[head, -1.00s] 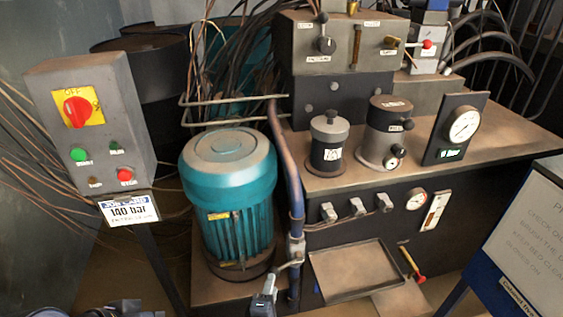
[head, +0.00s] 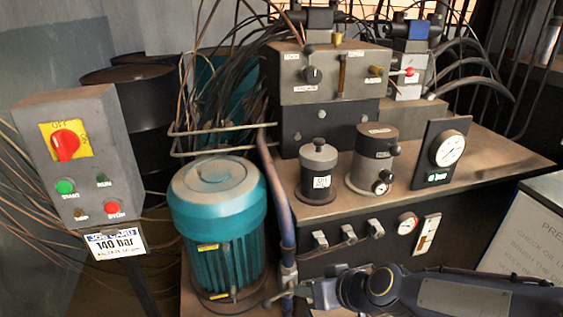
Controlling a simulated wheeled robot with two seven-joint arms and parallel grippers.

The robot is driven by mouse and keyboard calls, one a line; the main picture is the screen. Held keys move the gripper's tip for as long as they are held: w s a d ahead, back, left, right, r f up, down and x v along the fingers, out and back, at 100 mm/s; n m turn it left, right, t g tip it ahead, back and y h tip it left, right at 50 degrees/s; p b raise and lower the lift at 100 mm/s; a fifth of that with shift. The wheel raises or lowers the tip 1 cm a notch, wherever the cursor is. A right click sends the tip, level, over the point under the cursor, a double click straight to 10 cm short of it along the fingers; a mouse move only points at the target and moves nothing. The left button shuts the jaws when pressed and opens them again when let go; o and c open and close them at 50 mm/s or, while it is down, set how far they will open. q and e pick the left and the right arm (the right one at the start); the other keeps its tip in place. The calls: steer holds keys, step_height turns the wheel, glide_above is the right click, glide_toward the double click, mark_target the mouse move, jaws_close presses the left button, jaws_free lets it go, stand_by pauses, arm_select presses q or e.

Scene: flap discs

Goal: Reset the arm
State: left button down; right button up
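My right arm (head: 450,292) comes in from the lower right and lies across the bottom of the head view. Its gripper (head: 303,291) points left, beside the lower end of the upright pipe (head: 277,190) and the pipe's small lever. It is small and dark here, so I cannot tell whether its fingers are open or shut, or whether it touches the lever. I see nothing held in it. My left gripper is not in view.
A teal motor (head: 217,225) stands left of the pipe. A grey control box (head: 85,160) on a post is at the left. The hydraulic bench (head: 480,185) carries canisters, a gauge (head: 447,150) and valve blocks. A sign board (head: 525,240) stands at right.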

steer(key=s+d+r+m+h, duration=0.25)
steer(key=s+d+m, duration=0.35)
steer(key=s+d, duration=0.95)
step_height(320, 180, up, 24)
steer(key=s+a+g+p, duration=0.1)
steer(key=p, duration=2.3)
steer(key=shift+s+a+f+n, duration=0.15)
steer(key=shift+s+a+n, duration=0.1)
steer(key=shift+n, duration=0.05)
